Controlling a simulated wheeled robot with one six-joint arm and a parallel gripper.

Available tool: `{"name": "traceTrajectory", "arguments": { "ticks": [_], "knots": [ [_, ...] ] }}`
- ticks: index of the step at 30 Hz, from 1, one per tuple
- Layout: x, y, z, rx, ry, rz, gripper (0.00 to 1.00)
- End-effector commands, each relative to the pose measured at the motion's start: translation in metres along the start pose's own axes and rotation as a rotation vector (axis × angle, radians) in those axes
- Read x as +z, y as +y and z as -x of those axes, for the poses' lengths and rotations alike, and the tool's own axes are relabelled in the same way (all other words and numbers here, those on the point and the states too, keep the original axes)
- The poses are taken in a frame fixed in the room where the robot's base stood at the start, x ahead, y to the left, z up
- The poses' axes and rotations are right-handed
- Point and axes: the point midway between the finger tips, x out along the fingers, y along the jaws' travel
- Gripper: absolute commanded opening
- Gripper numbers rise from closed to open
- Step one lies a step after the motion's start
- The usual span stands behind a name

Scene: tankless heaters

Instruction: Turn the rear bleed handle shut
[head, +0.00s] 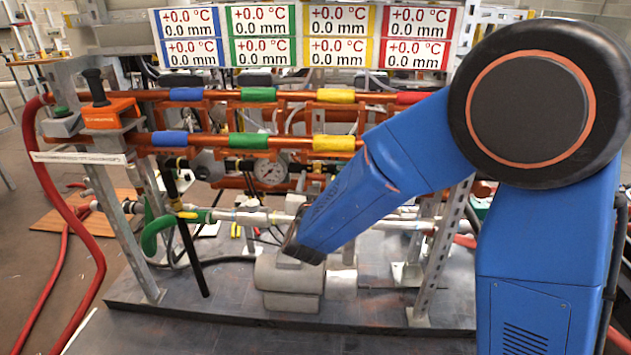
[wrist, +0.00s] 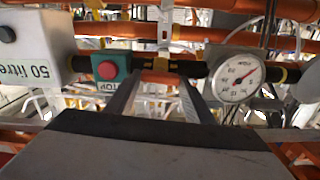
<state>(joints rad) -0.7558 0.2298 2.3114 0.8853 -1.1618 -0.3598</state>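I cannot make out the rear bleed handle with certainty. In the wrist view a brass-yellow fitting (wrist: 163,60) sits on a dark horizontal pipe straight ahead, with a pale upright piece above it; I cannot tell whether this is the handle. My gripper (wrist: 160,82) shows there as two grey fingers with a gap between them and nothing held. The fingertips point toward the fitting; contact cannot be told.
A red button on a green box (wrist: 107,70) is left of the fingers; a round gauge (wrist: 238,78) is close on their right. A white "50 litre" box (wrist: 38,48) is farther left. Orange pipes (head: 230,143) cross the rig. A green handle (head: 155,238) and black bar (head: 189,245) stand left.

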Motion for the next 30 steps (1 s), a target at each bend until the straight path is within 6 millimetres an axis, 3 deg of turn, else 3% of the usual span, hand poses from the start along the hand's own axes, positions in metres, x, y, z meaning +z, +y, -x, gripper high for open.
{"name": "traceTrajectory", "arguments": {
  "ticks": [2, 14, 30],
  "knots": [
    [0.0000, 0.0000, 0.0001, 0.000, 0.000, 0.000, 0.26],
    [0.0001, 0.0004, 0.0002, 0.000, 0.000, -0.059, 0.26],
    [0.0009, 0.0027, 0.0003, 0.000, 0.000, -0.498, 0.26]
  ]
}}
